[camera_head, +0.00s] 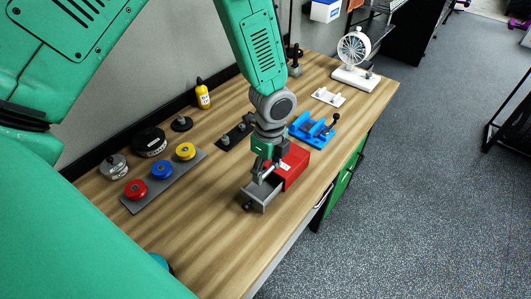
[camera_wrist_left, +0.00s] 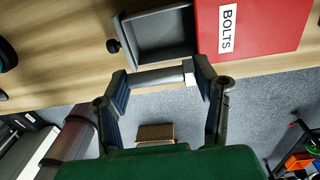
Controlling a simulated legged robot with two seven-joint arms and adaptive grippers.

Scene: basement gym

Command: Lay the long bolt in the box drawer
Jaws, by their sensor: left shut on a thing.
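The red box (camera_head: 297,165) stands on the wooden bench, and its grey drawer (camera_head: 258,194) is pulled out. In the left wrist view the box (camera_wrist_left: 262,28), labelled BOLTS, and the open drawer (camera_wrist_left: 152,28) are at the top. My left gripper (camera_head: 261,178) is by the drawer in the head view. In the left wrist view my left gripper (camera_wrist_left: 160,84) is shut on the long bolt (camera_wrist_left: 155,78), a grey bar lying crosswise between the fingers with a brighter right end. The bolt cannot be made out in the head view. My right gripper is not in view.
A blue vise (camera_head: 312,130) stands behind the box. A grey plate with red, yellow and blue spools (camera_head: 161,168) lies to the left, near dark discs and a yellow bottle (camera_head: 203,95). A white fan (camera_head: 354,50) is farther back. The front bench top is clear.

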